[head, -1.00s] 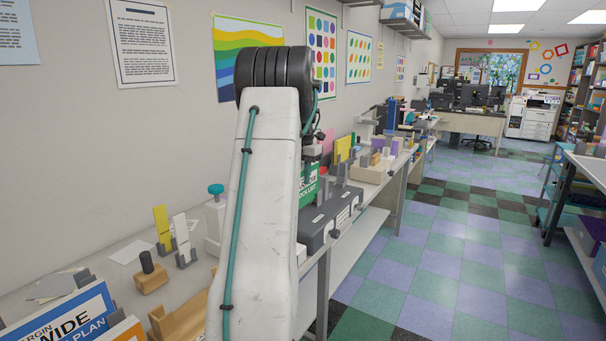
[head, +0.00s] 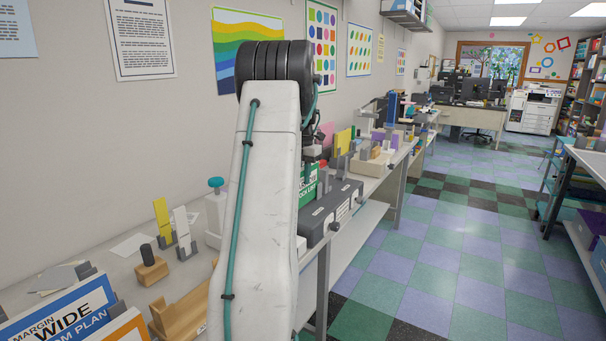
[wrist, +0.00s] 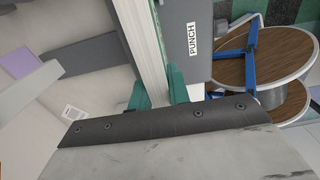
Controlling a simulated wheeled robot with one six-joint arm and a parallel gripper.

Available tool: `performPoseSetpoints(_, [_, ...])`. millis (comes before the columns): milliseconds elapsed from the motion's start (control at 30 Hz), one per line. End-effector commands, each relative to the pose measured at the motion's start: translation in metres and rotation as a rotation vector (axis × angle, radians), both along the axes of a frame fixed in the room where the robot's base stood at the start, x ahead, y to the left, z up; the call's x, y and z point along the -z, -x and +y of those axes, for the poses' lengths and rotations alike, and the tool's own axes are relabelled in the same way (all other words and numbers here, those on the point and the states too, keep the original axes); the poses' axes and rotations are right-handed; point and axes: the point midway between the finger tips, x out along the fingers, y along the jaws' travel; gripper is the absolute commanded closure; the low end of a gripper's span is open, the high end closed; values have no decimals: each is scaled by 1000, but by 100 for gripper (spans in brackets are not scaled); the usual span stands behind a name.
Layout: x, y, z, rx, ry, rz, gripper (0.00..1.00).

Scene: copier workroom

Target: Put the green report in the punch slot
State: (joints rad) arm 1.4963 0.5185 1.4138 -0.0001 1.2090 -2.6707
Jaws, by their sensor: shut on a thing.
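The green report (head: 308,188) stands upright in the head view, partly hidden behind my arm, at the grey punch box (head: 345,203) on the bench. In the wrist view the report shows edge-on as a pale strip (wrist: 148,40) between the teal fingers of my gripper (wrist: 160,95), which is shut on it. The grey face of the punch with its PUNCH label (wrist: 192,39) lies just right of the report. I cannot tell whether the report's lower edge is in the slot; that part is hidden.
The bench holds a yellow card stand (head: 162,222), a white card stand (head: 183,232), a wooden block with a dark knob (head: 151,268) and a blue-edged WIDE sign (head: 65,312). More stationery stands beyond the punch. The checkered floor (head: 430,260) at right is clear.

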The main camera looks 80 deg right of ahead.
Motion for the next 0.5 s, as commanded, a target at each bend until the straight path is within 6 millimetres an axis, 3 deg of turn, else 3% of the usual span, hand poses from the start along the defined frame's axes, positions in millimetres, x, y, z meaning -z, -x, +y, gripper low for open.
performPoseSetpoints(400, [10,0,0,0,1,0,100])
performPoseSetpoints(433, [10,0,0,0,1,0,74])
performPoseSetpoints(500, [10,0,0,0,1,0,56])
